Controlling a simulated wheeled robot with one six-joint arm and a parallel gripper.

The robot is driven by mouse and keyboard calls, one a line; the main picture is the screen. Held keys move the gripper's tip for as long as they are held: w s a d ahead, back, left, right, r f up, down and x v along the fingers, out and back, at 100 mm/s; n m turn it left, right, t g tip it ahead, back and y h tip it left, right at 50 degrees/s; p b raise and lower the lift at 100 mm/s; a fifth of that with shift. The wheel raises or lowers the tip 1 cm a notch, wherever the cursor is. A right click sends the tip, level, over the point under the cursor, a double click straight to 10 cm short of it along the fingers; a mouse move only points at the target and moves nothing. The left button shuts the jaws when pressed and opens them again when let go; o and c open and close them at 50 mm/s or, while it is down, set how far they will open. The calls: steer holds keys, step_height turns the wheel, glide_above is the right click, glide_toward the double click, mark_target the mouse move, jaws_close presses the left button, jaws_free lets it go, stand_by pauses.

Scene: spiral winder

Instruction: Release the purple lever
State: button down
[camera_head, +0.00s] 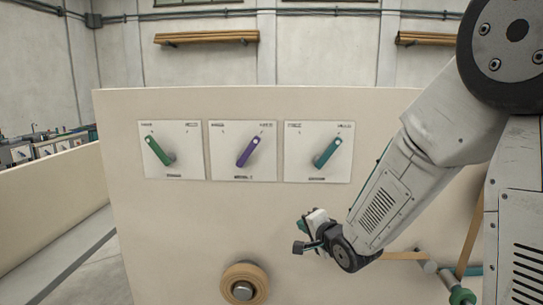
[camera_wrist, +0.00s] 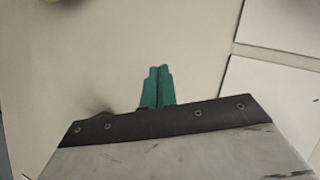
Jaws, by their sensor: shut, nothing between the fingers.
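The purple lever (camera_head: 248,151) is on the middle white plate (camera_head: 243,172) of three on the beige panel in the head view. It is tilted, with its free end up and to the right. My gripper (camera_head: 301,237) is below and to the right of the lever, apart from it, in front of the panel. In the wrist view the green fingers of my gripper (camera_wrist: 157,87) are together with nothing between them. The purple lever does not show in the wrist view.
A green lever (camera_head: 158,151) is on the left plate and a teal lever (camera_head: 327,152) on the right plate. A brown roll (camera_head: 245,285) sits low on the panel (camera_head: 180,220). A tan strip (camera_head: 405,256) lies right of my gripper.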

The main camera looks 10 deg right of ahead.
step_height(320, 180, up, 13)
steer(key=s+a+m+t+y, duration=0.2)
steer(key=m+t+y, duration=0.4)
steer(key=shift+a+t, duration=0.35)
steer(key=shift+t, duration=0.05)
